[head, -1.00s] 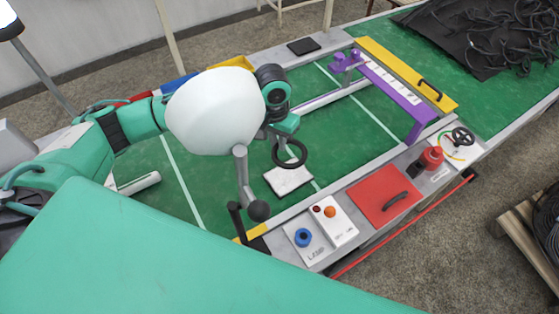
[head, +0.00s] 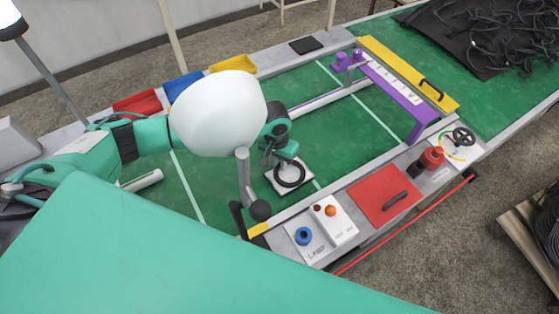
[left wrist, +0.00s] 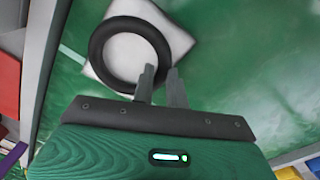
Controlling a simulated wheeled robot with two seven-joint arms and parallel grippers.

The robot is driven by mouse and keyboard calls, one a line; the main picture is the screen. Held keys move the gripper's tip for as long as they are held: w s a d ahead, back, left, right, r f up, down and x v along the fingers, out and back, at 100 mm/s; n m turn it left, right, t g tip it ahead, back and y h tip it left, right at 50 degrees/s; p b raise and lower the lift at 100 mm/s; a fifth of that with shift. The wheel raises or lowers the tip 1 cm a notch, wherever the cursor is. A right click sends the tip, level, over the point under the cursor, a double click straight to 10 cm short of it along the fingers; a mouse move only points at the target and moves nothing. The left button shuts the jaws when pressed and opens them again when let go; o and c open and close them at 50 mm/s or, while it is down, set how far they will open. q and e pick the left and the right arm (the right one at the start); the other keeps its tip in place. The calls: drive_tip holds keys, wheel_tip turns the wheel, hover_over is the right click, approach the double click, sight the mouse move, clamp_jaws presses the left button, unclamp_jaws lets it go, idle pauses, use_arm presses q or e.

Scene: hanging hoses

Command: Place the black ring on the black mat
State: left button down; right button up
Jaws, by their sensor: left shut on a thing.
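The black ring (head: 290,186) is at the white square pad (head: 307,177) on the green table. I cannot tell whether the ring touches the pad. A small black mat (head: 305,45) lies empty at the table's back edge. A larger black mat (head: 425,27) at the far right bears a heap of dark hoses (head: 505,40). My right gripper is out of view.
A purple bracket (head: 400,90) and a yellow bar (head: 400,68) stand right of the green area. Red, blue and yellow bins (head: 233,64) line the back left. A red plate (head: 383,198) and a button box (head: 333,218) sit along the front. A white rounded form (head: 218,112) hides part of my left arm.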

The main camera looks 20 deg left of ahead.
use_arm(q)
drive_tip(key=shift+f, duration=0.1)
drive_tip(key=c, duration=1.4)
unclamp_jaws()
wheel_tip(320, 180, up, 12)
drive_tip(key=b, duration=0.1)
drive_tip(key=shift+a, duration=0.4)
